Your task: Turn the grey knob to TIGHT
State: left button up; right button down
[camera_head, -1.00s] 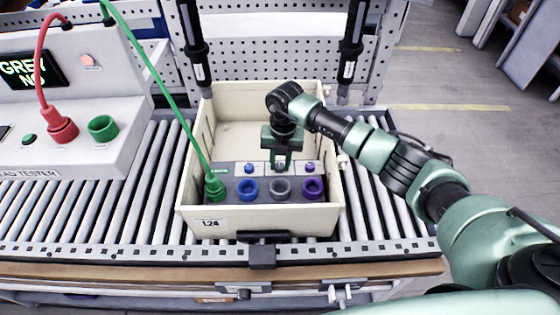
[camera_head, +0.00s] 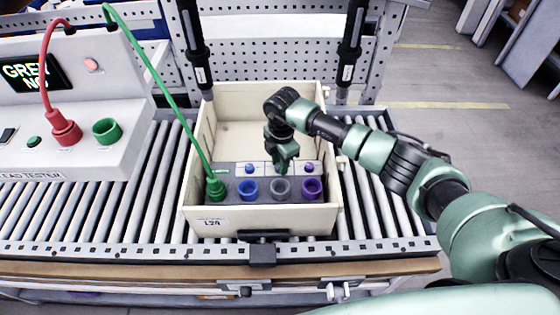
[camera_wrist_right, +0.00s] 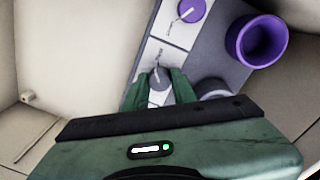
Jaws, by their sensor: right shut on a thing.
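The grey knob (camera_wrist_right: 160,86) sits on a white label plate on the panel inside the cream box. My right gripper (camera_wrist_right: 158,92) is shut on it, a finger on each side, and a thin pointer stands up from the knob in the wrist view. In the head view my right gripper (camera_head: 281,168) comes down over the panel and hides the grey knob. The label words are too small to read. My left gripper is not in view.
The cream box (camera_head: 200,217) stands on rollers. A blue knob (camera_head: 249,168) and a purple knob (camera_head: 309,168) flank my gripper. In front are a blue socket (camera_head: 248,190), a grey socket (camera_head: 281,189), a purple socket (camera_head: 313,188) and a green plug (camera_head: 215,189) with its cable.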

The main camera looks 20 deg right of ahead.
jog(key=shift+w+d+r+m, duration=0.1)
jog(key=shift+r+m, duration=0.05)
jog(key=shift+m, duration=0.95)
jog(key=c, duration=1.1)
grip_release()
jog(key=shift+c, duration=0.2)
jog(key=r, duration=0.2)
jog(key=r+b, duration=0.1)
jog(key=r, duration=0.4)
jog(key=shift+s+r, duration=0.25)
jog(key=shift+r, duration=0.1)
